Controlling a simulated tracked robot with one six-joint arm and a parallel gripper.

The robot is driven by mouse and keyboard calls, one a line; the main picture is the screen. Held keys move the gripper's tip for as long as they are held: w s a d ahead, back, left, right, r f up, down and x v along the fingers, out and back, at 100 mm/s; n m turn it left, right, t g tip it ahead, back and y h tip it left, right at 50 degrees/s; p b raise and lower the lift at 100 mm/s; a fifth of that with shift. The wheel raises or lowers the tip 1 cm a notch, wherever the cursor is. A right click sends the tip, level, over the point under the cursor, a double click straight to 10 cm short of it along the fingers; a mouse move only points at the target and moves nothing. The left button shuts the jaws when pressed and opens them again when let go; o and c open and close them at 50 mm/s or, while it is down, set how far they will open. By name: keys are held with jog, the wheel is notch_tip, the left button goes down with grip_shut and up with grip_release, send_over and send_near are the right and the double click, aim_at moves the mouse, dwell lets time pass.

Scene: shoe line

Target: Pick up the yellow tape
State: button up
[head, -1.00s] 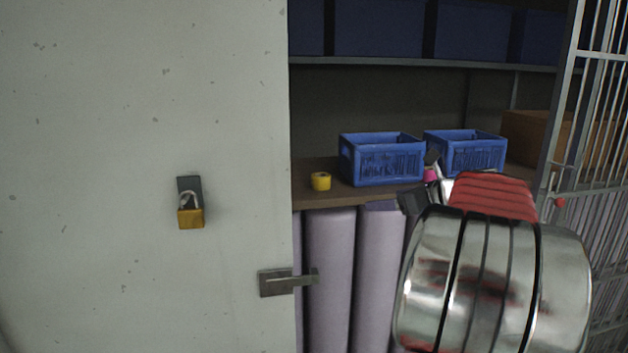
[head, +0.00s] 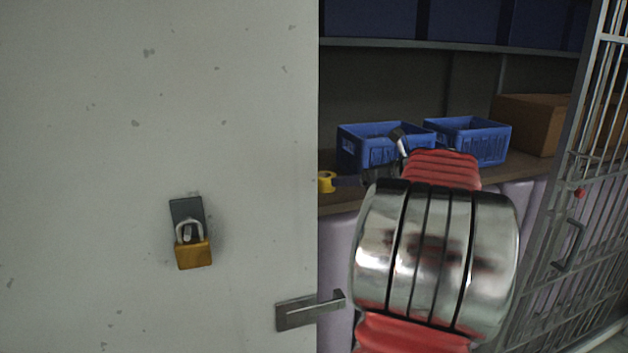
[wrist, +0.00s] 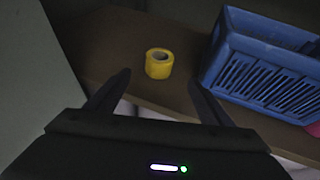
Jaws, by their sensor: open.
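The yellow tape (head: 326,182) is a small roll on the brown shelf, close to the edge of the pale door in the head view. In the wrist view the yellow tape (wrist: 159,63) sits upright on its flat side, with its hole facing up. My gripper (wrist: 160,82) is open and empty, its two dark fingers apart. The tape lies beyond the fingertips, between their lines and a little right of the left finger. In the head view my gripper (head: 362,180) is partly hidden by my arm and shows just right of the tape.
A blue crate (wrist: 262,65) stands on the shelf just right of the right finger. A second blue crate (head: 482,140) is further right. The pale door (head: 240,120) with a padlock (head: 192,248) and handle (head: 308,310) stands left. A barred gate (head: 580,210) is at right.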

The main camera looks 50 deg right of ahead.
aim_at(329, 178)
jog(key=shift+w, duration=0.15)
jog(key=shift+w, duration=0.1)
jog(key=x, duration=0.8)
jog(key=shift+w+f, duration=0.1)
jog(key=shift+w, duration=0.1)
jog(key=shift+x, duration=2.65)
jog(key=shift+c, duration=0.3)
jog(key=c, duration=1.1)
